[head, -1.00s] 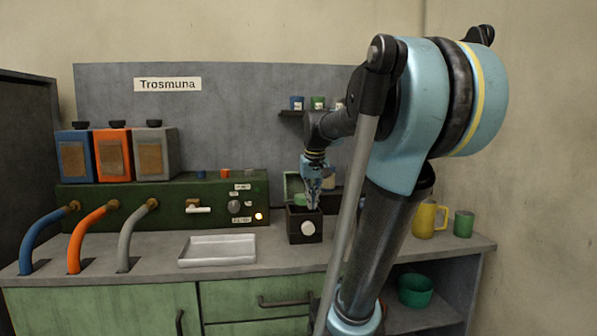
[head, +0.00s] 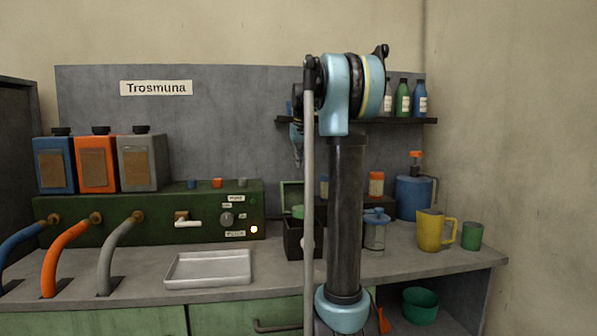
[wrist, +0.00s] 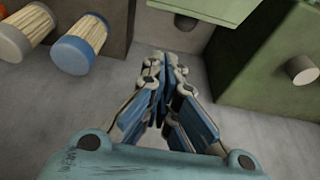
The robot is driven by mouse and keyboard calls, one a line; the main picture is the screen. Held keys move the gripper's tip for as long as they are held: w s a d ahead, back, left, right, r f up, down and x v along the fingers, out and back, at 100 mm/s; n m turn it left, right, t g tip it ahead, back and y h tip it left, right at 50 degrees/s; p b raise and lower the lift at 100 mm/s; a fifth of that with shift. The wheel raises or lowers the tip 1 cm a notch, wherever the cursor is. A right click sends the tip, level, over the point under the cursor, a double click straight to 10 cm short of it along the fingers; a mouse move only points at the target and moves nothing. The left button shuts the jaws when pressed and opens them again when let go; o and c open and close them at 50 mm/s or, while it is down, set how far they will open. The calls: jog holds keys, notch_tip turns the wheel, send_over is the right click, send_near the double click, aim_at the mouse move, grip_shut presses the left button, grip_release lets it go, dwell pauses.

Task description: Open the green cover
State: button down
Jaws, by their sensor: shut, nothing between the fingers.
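A small dark box (head: 295,240) with a pale knob on its front stands on the counter, partly behind my arm. Its green cover (head: 290,192) appears raised at the back of the box, and a smaller green piece shows at the box top. In the wrist view a pale green panel (wrist: 205,8), likely the cover, crosses the top edge. My gripper (head: 297,162) hangs above the box, pointing down, partly hidden by my arm. In the wrist view my gripper (wrist: 168,62) has its fingertips together, empty and apart from the panel.
A green machine (head: 150,218) with hoses is left of the box, and a white tray (head: 208,268) lies in front. Right are a glass jar (head: 375,235), a blue jug (head: 413,198) and a yellow jug (head: 432,230). A bottle shelf (head: 425,121) is above.

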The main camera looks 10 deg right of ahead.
notch_tip(320, 180, down, 7)
jog(key=s, duration=0.1)
jog(key=shift+s+a, duration=0.15)
dwell(0.6)
